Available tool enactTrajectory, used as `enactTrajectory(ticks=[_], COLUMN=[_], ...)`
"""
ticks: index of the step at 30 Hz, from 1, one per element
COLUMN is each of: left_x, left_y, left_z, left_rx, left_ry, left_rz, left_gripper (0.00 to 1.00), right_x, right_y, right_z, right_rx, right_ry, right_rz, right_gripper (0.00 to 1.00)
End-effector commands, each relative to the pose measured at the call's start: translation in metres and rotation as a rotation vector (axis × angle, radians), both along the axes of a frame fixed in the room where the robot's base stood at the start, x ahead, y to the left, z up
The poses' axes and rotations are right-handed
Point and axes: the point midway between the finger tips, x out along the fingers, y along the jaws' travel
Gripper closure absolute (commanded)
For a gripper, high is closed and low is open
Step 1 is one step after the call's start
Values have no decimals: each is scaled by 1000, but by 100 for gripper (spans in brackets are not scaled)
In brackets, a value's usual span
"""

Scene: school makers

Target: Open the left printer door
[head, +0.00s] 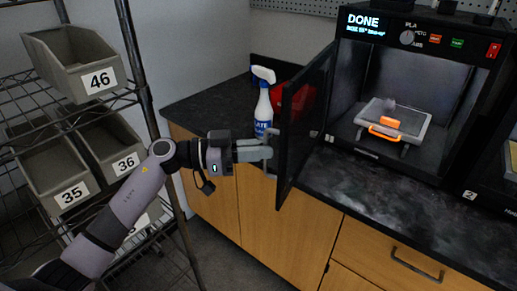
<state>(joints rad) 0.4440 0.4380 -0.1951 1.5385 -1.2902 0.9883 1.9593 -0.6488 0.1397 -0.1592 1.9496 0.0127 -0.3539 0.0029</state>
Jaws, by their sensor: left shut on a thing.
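The left printer (470,75) stands on the dark counter with a lit "DONE" display. Its dark door (310,115) is swung out to the left, well away from the front opening, so the chamber shows. Inside, an orange and grey printed part (385,128) sits on the print bed (415,125). My left gripper (264,150) is shut on the door's handle at the door's free edge. The exact finger contact is small and partly hidden. My right gripper does not show.
A white spray bottle (263,105) and a red object (300,100) stand behind the door. Wooden cabinets (290,218) with a drawer handle (417,264) are below. A wire rack with grey bins (75,62) stands left. Another printer is cut off at the right edge.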

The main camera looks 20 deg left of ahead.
Motion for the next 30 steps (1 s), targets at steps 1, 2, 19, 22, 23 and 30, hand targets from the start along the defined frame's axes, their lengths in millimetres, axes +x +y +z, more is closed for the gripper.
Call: enactTrajectory(ticks=[1,2,19,22,23,30], left_x=[0,0,0,2,4,16], left_y=[0,0,0,5,9,42], left_z=[-1,-1,-1,0,-1,-1], left_rx=[0,0,0,3,4,5], left_ry=[1,1,1,3,4,5], left_rz=[-1,-1,-1,-1,-1,2], left_gripper=[100,100,100,100,100,100], right_x=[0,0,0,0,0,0], right_y=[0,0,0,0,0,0], right_z=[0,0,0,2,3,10], right_rx=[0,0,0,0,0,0], right_ry=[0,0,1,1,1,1], right_rz=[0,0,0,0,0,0], right_gripper=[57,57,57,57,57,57])
